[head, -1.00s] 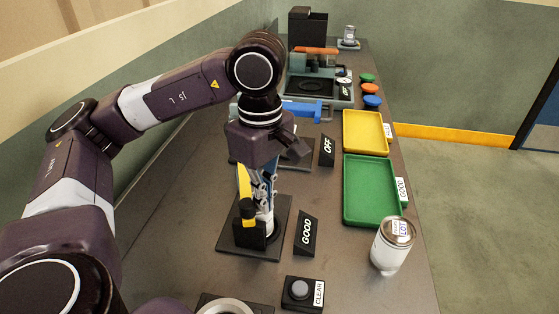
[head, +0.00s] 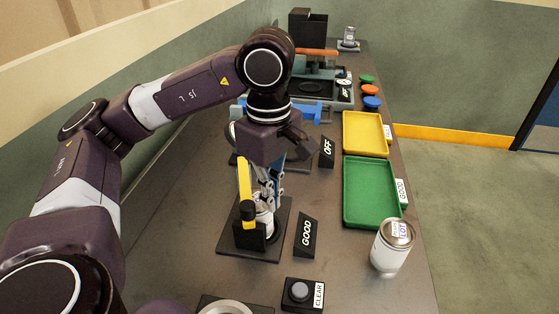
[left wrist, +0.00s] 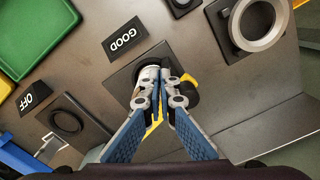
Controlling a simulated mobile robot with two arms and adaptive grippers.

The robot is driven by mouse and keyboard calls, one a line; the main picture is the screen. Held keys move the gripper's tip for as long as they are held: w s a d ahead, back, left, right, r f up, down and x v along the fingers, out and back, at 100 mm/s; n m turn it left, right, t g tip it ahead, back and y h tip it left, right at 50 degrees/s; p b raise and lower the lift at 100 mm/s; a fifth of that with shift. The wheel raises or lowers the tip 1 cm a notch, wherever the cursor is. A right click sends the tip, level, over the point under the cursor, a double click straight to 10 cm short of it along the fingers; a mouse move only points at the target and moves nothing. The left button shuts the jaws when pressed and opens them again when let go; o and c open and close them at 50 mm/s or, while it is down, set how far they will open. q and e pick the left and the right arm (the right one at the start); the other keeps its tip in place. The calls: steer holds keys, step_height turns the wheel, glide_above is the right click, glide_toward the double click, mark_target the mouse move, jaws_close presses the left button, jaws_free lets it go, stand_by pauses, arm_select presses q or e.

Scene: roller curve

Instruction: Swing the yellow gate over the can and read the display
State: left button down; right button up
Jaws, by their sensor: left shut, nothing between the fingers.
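The yellow gate (head: 245,180) is a bar on a black post on a dark base plate (head: 230,240). It also shows in the left wrist view (left wrist: 188,82), partly hidden by my fingers. A small metallic can (head: 265,222) stands on the plate beside the post, partly covered by the gripper; the wrist view shows its top (left wrist: 148,74). My left gripper (head: 268,203) points down, shut and empty, just above the can and right of the bar. A black display (head: 306,235) in front of this station reads GOOD. My right gripper is not in view.
A CLEAR button (head: 299,291) and a ring fixture (head: 227,307) are nearer. A white can labelled LOT (head: 392,246) stands by the right edge. Green (head: 348,214) and yellow (head: 347,146) trays lie behind it. A display farther back (head: 327,152) reads OFF.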

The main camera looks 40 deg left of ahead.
arm_select(q)
step_height(320, 180, up, 6)
steer(key=p, duration=0.4)
steer(key=shift+r, duration=0.1)
stand_by(0.4)
